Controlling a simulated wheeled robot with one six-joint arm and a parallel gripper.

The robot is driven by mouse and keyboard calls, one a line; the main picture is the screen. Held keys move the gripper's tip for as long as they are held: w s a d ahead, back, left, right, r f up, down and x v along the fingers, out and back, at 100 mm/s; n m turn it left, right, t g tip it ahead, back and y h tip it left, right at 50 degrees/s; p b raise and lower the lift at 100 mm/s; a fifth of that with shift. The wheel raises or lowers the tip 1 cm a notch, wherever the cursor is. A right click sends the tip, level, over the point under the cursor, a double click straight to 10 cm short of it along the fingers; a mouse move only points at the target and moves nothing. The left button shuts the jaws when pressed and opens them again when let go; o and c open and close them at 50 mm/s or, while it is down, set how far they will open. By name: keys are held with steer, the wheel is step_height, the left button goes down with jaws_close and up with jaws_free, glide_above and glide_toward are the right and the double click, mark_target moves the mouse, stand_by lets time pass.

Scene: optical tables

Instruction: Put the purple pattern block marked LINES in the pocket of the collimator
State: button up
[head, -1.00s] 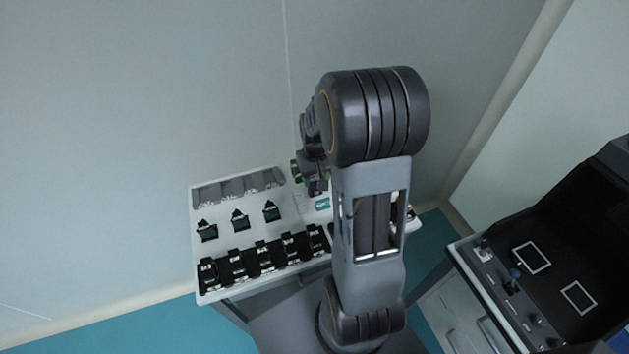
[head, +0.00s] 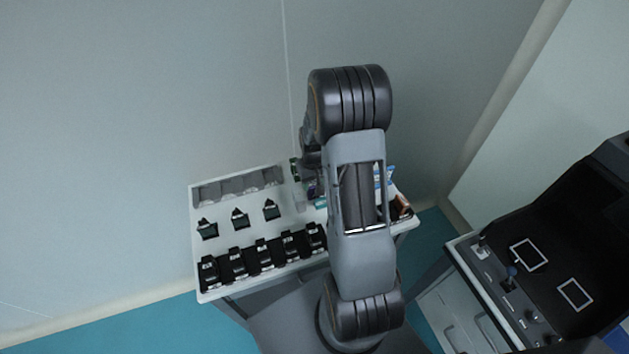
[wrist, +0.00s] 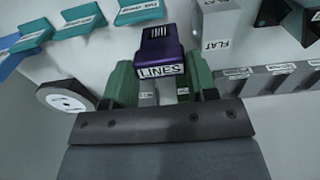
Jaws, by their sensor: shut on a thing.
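The purple pattern block (wrist: 161,50) marked LINES is between the green fingers of my gripper (wrist: 160,82) in the wrist view, with its label facing the camera. My gripper is shut on it. In the head view the purple block (head: 311,190) is a small patch beside my arm, above the white table (head: 250,192); my arm hides much of this area. I cannot make out the collimator or its pocket for certain in either view.
In the wrist view, labelled teal blocks (wrist: 83,20) are at upper left, a grey FLAT block (wrist: 217,28) at upper right, and a round white-faced piece (wrist: 66,100) at left. Black holders (head: 264,252) line the table front. A dark console (head: 545,265) stands at right.

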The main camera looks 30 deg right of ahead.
steer(key=shift+f, duration=0.15)
steer(key=o, duration=0.9)
steer(key=shift+o, duration=0.2)
